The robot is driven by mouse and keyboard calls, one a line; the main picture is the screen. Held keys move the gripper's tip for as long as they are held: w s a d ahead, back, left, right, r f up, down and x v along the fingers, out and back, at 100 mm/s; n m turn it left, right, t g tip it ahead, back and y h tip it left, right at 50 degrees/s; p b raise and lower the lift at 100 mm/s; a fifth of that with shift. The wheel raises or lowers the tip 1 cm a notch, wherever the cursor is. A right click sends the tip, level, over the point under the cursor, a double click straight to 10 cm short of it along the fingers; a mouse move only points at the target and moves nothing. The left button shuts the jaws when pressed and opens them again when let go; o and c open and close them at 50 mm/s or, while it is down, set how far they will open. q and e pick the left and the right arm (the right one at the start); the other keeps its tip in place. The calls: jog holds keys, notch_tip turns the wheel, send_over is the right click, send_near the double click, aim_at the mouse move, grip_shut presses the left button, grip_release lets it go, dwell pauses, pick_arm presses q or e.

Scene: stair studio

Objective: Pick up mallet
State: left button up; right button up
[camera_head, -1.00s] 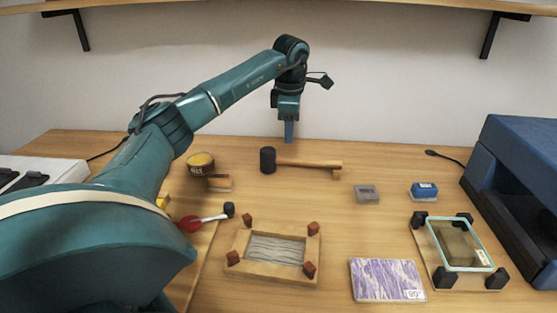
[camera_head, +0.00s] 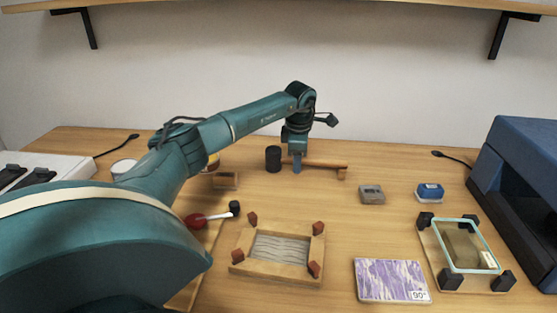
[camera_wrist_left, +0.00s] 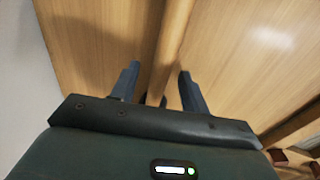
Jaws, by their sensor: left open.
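The mallet has a black head (camera_head: 273,159) and a wooden handle (camera_head: 325,165) that runs to the right, with its far end on a small wooden block (camera_head: 342,174). My left gripper (camera_head: 297,168) points down at the handle, just right of the head. In the left wrist view the handle (camera_wrist_left: 173,45) passes between the two open fingers of the gripper (camera_wrist_left: 157,85), apart from both as far as I can see. The mallet head is not clearly visible there. My right gripper is in neither view.
A wooden frame with reddish corner blocks (camera_head: 240,258) lies in front. A purple patterned block (camera_head: 390,280), a grey block (camera_head: 372,194), a blue-topped block (camera_head: 430,192) and a glass-topped board (camera_head: 440,285) lie to the right. A blue machine (camera_head: 525,170) stands at the right edge.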

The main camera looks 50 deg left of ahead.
pick_arm(q)
jog(key=shift+c, duration=0.2)
grip_shut()
jog(key=shift+r, duration=0.15)
